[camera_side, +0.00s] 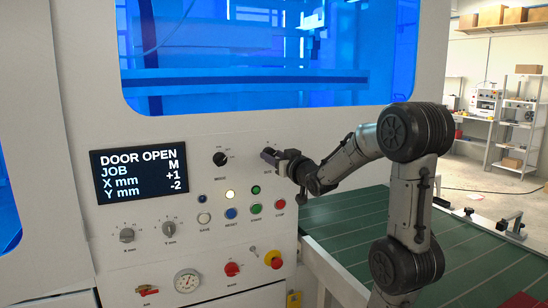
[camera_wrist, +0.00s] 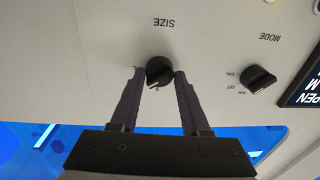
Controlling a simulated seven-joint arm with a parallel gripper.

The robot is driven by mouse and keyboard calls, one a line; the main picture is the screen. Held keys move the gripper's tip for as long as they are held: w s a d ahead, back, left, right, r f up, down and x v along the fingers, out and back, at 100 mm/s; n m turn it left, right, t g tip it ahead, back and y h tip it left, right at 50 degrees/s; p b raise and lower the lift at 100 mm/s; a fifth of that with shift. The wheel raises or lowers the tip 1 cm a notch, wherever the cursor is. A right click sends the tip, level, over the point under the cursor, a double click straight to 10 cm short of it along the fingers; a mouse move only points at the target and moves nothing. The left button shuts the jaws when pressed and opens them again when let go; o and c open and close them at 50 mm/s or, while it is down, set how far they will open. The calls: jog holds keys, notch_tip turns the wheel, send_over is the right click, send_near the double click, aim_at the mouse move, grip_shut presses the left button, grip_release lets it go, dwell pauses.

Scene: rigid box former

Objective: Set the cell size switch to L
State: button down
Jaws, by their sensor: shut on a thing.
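In the side view my gripper (camera_side: 270,156) is at the panel and hides the knob. The display (camera_side: 140,174) reads DOOR OPEN, JOB M, X mm +1, Y mm -2. Most position marks around the knob are hidden or too small to read.
The MODE knob (camera_side: 220,159) is left of my gripper in the side view and right of it in the wrist view (camera_wrist: 258,80). Several push buttons (camera_side: 231,212) sit below. A red knob (camera_side: 232,269) and a gauge (camera_side: 187,282) are lower. A green conveyor (camera_side: 430,240) lies at right.

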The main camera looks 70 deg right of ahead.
jog(key=m, duration=0.7)
jog(key=shift+f, duration=0.1)
dwell(0.5)
jog(key=shift+c, duration=2)
grip_release()
jog(key=v, duration=1.3)
jog(key=shift+s+a+f, duration=0.2)
jog(key=shift+s+a, duration=0.05)
jog(key=shift+a, duration=0.1)
